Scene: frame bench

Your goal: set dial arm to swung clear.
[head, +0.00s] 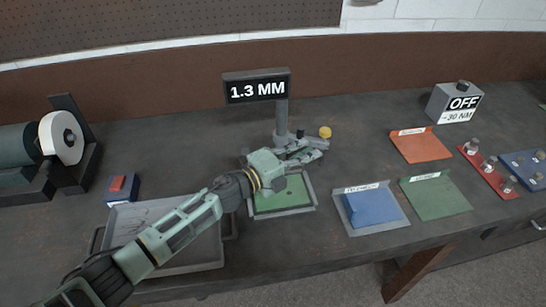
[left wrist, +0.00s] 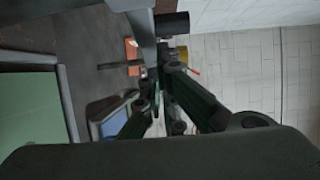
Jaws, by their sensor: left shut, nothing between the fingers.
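The dial stand (head: 281,115) rises from the bench behind a green-topped plate (head: 283,196) and carries a display reading 1.3 MM (head: 257,87). A yellow knob (head: 325,132) shows just right of the post, at the dial arm; it also shows in the left wrist view (left wrist: 182,53). My left gripper (head: 313,149) is shut and empty, its tips close to the post and just in front of the knob. I cannot tell whether they touch the dial arm, which is mostly hidden behind the gripper. My right gripper is not in view.
A grey tray (head: 185,262) lies under my left arm, with a grinder (head: 62,138) at far left. Orange (head: 420,147), blue (head: 374,207) and green (head: 436,197) mats lie to the right.

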